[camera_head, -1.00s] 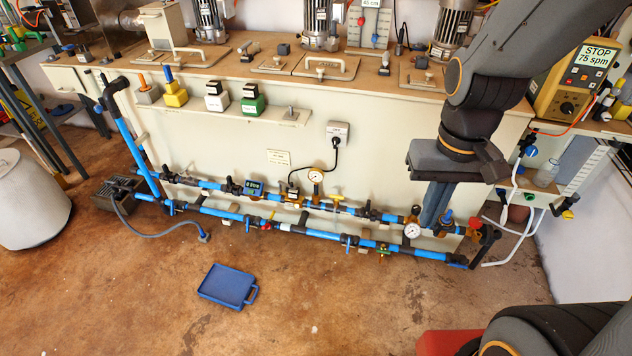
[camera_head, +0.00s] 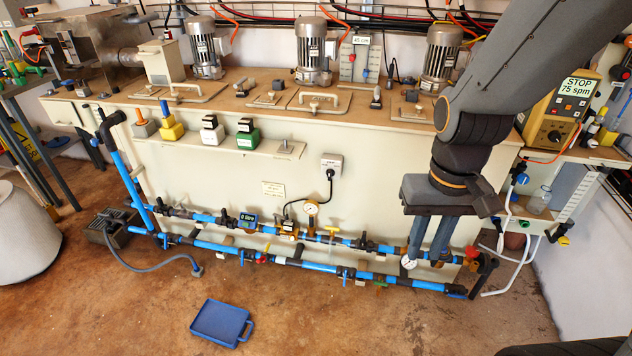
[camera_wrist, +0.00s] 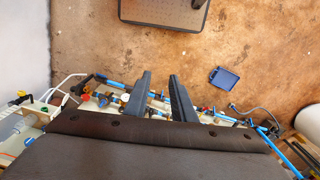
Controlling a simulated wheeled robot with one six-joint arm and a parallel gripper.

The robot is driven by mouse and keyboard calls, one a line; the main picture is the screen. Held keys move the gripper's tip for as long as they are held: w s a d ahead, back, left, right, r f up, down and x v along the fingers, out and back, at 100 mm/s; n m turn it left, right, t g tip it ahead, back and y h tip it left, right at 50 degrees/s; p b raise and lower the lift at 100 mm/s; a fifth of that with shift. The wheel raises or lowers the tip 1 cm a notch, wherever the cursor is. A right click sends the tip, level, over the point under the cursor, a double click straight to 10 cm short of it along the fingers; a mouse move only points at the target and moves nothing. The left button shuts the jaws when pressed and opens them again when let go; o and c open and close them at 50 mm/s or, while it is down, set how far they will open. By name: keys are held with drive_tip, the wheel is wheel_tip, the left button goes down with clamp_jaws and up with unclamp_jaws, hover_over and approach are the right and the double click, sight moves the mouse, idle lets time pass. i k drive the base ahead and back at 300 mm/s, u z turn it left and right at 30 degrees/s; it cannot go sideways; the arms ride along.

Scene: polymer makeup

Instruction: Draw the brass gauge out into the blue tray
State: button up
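A round white-dialled gauge (camera_head: 408,262) sits low on the blue pipework at the right, beside my gripper's fingertips. A second gauge with a white dial and brass-coloured rim (camera_head: 311,208) stands on the upper pipe near the middle. I cannot tell for sure which is the brass gauge. My gripper (camera_head: 424,262) points down, open, its fingers apart with a narrow gap; the fingers partly hide the pipe fittings. It also shows in the wrist view (camera_wrist: 160,76). I see nothing held. The blue tray (camera_head: 221,323) lies empty on the floor, left of centre; it is in the wrist view too (camera_wrist: 224,78).
Blue pipes (camera_head: 318,266) with valves run along the front of the cream cabinet (camera_head: 230,165). A yellow control box (camera_head: 560,115) stands at right. A grey hose (camera_head: 150,262) lies at left. Brown floor (camera_head: 400,325) around the tray is clear.

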sight(220, 321)
drive_tip(key=k, duration=0.5)
drive_tip(key=u, duration=1.15)
drive_tip(key=i, duration=0.75)
drive_tip(key=z, duration=2)
